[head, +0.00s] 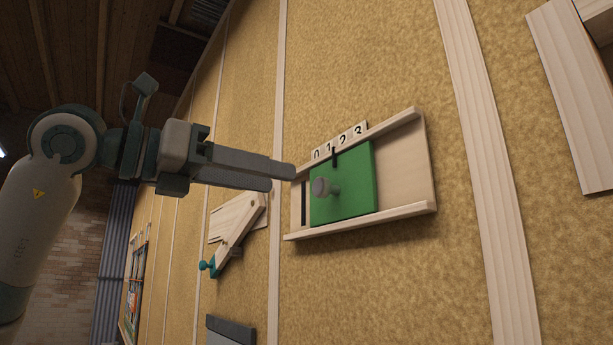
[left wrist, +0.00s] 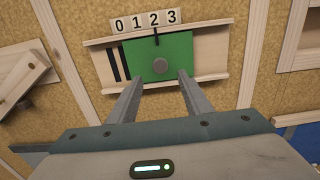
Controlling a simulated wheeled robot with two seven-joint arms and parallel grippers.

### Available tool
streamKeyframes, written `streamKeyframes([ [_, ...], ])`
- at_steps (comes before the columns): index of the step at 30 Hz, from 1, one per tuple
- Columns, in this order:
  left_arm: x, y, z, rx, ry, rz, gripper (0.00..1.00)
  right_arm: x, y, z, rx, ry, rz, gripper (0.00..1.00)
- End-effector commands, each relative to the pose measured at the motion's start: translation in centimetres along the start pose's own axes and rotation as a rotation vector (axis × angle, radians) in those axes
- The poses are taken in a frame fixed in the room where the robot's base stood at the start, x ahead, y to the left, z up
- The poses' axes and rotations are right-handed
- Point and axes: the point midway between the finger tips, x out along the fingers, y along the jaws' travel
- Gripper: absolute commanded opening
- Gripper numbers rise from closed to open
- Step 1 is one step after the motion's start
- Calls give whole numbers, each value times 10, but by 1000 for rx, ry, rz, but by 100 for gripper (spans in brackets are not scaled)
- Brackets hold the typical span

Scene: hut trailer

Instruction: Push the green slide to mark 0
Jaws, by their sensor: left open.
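The green slide (head: 354,184) sits in a pale wooden frame (head: 411,165) on the wall, with a round grey knob (head: 320,187) on its face. Its black pointer (left wrist: 156,38) stands under the 2 of the number strip (left wrist: 146,20) in the left wrist view. My left gripper (head: 281,178) is open and empty, with its fingers pointing at the board. In the left wrist view the knob (left wrist: 160,65) lies just beyond the gap between the fingertips (left wrist: 160,78). I see no contact with the knob. My right gripper is not in view.
A wooden piece with a pivoting arm and teal knob (head: 207,265) is on the wall below left of the board. A grey-topped object (head: 231,330) is at the bottom. Vertical wooden battens (head: 482,150) flank the board. Bare frame shows right of the slide, a narrower dark-striped strip left.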

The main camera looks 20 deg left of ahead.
Motion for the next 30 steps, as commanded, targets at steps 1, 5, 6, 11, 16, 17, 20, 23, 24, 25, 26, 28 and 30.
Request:
streamKeyframes([
  [1, 8, 0, 2, 0, 3, -1, 45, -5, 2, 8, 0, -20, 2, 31],
  [5, 30, -1, 3, 1, 4, -2, 45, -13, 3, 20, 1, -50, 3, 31],
  [6, 37, -1, 2, 0, 4, -2, 45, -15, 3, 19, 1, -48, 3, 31],
  [11, 59, 0, 2, 1, 2, -1, 45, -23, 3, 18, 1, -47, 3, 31],
  [16, 73, 0, 1, 0, 2, -1, 45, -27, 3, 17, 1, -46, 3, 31],
  [17, 74, 0, 1, 0, 1, -1, 45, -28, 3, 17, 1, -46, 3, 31],
  [20, 76, 0, 0, 0, 0, 0, 45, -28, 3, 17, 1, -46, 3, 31],
  [23, 77, 0, 0, 0, 0, 0, 45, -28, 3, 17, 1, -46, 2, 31],
  [24, 77, 0, 0, 0, 0, 0, 45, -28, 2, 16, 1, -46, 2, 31],
  [25, 77, 0, 0, 0, 0, 0, 45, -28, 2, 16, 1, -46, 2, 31],
  [26, 76, 0, 0, 0, 0, 0, 45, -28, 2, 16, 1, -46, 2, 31],
  [28, 76, 0, 0, 0, 0, 0, 43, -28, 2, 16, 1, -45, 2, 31],
  [30, 76, 0, 0, 0, 0, 0, 26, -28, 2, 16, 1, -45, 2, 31],
])
